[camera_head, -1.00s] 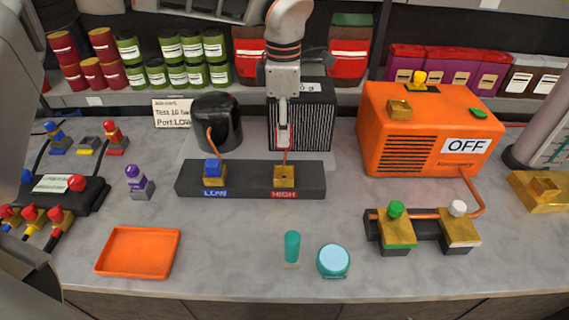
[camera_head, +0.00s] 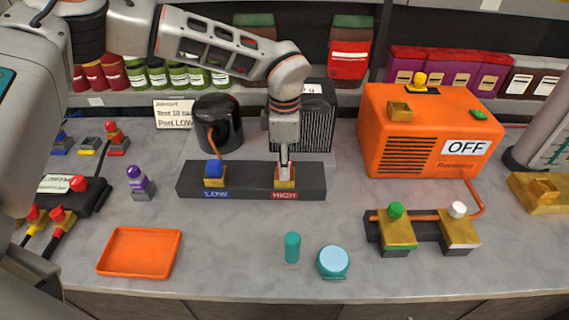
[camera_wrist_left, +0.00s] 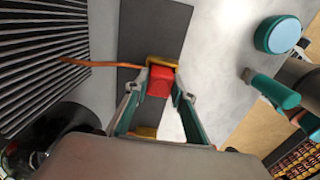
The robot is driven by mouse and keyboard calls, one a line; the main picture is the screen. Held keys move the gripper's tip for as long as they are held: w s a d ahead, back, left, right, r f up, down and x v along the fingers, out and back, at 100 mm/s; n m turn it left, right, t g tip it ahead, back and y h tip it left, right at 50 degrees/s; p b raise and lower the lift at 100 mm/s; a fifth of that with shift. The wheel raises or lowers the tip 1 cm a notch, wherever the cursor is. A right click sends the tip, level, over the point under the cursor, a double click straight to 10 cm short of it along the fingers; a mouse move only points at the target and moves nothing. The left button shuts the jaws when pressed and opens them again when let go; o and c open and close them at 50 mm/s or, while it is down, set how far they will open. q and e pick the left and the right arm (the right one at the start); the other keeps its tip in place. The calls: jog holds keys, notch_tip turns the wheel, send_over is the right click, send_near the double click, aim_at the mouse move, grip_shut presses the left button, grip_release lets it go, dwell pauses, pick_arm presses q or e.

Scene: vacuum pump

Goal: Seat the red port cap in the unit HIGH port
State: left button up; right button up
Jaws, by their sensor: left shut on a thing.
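The unit (camera_head: 250,186) is a dark block with a LOW port (camera_head: 215,181) capped in blue and a brass HIGH port (camera_head: 285,183). My left gripper (camera_head: 285,172) points down at the HIGH port. In the left wrist view its teal fingers (camera_wrist_left: 160,92) are shut on the red port cap (camera_wrist_left: 158,84). The cap lines up with the brass HIGH port (camera_wrist_left: 163,62), which shows just past it. I cannot tell how deep the cap sits. In the head view the fingers mostly hide it. My right gripper is not in view.
A black pump cylinder (camera_head: 218,122) and finned block (camera_head: 318,125) stand behind the unit. An orange box reading OFF (camera_head: 400,145) is at right. A teal vial (camera_head: 292,247), a teal round container (camera_head: 333,262) and an orange tray (camera_head: 140,252) lie in front, with free counter between.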

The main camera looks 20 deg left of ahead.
pick_arm(q)
jog(key=shift+s+f, duration=0.3)
jog(key=shift+f, duration=0.45)
jog(key=o, duration=1.1)
jog(key=shift+w+f, duration=0.15)
jog(key=shift+w, duration=0.05)
notch_tip(320, 180, up, 14)
jog(key=shift+b, duration=0.3)
jog(key=shift+w+f, duration=0.1)
jog(key=shift+f, duration=0.05)
